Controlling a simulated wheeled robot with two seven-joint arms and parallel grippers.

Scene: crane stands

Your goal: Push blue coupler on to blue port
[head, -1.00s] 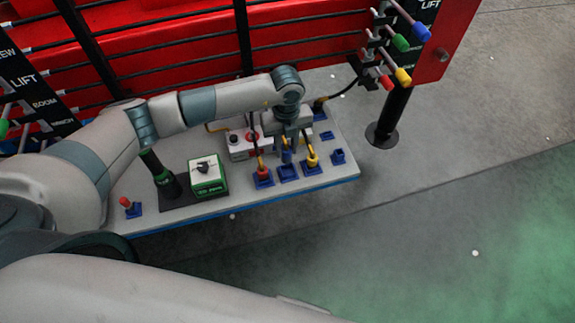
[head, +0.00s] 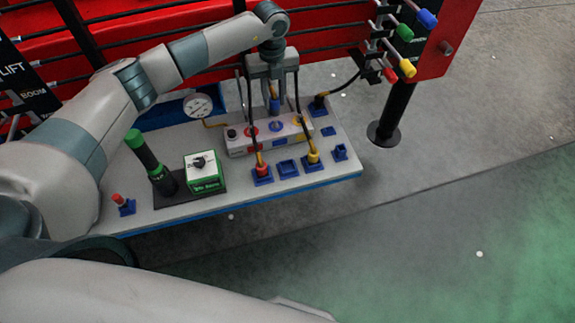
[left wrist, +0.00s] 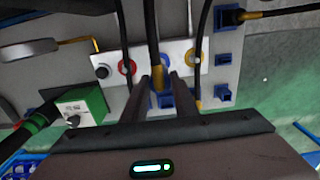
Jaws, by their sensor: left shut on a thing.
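My left gripper (head: 274,98) is shut on the blue coupler (head: 275,106), held upright above the table. The coupler's black hose (left wrist: 150,25) shows in the left wrist view, between the two fingers (left wrist: 163,92). The blue port (head: 277,127) is a blue ring on the light grey port box, between the red port (head: 251,131) and the yellow port (head: 299,120). In the head view the coupler appears just above the blue port; contact cannot be told. My right gripper is not in view.
The red coupler (head: 262,170) and yellow coupler (head: 313,157) stand in blue holders, an empty holder (head: 288,169) between them. Their hoses rise beside my gripper. A green box (head: 205,173), a gauge (head: 198,105) and a lever rack (head: 392,45) stand around.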

